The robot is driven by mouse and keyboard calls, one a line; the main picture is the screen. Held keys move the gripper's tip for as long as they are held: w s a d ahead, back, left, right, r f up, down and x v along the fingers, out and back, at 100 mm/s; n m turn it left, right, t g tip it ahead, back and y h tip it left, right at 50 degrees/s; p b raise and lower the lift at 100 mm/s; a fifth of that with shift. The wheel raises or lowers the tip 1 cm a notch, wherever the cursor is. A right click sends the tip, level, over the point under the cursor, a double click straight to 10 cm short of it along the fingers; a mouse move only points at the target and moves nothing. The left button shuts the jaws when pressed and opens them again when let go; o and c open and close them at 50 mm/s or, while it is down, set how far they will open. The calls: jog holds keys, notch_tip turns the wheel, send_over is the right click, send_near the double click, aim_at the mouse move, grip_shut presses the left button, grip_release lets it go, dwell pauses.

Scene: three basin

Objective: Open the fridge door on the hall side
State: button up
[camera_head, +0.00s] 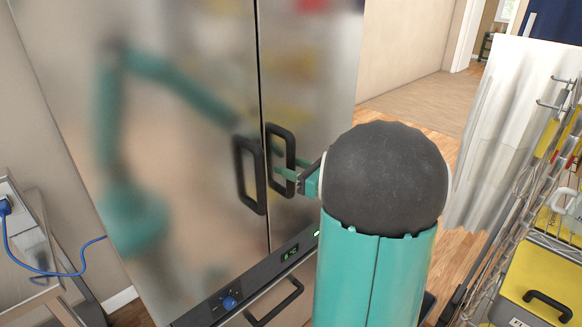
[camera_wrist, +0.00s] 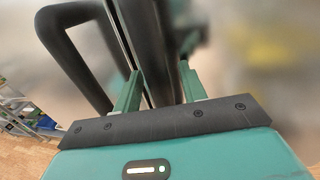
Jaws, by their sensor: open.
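The fridge has two shiny steel doors that meet at a vertical seam. The right door (camera_head: 325,80), on the hall side, is shut, and so is the left door (camera_head: 190,230). Each door has a dark loop handle beside the seam: the right handle (camera_head: 281,133) and the left handle (camera_head: 237,165). My gripper (camera_head: 286,176) is at the lower part of the right handle. In the wrist view my gripper (camera_wrist: 160,85) is open, and a thick dark handle bar (camera_wrist: 150,40) lies between its fingers. Contact cannot be told.
Below the doors are a control panel (camera_head: 255,278) and a drawer handle (camera_head: 275,303). A wire rack with a yellow bin (camera_head: 545,275) stands at right, by a white curtain (camera_head: 500,110). A small table with a blue cable (camera_head: 50,272) is at left. Hall floor (camera_head: 425,100) is open behind.

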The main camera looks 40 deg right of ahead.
grip_shut()
jog(key=shift+s, duration=0.2)
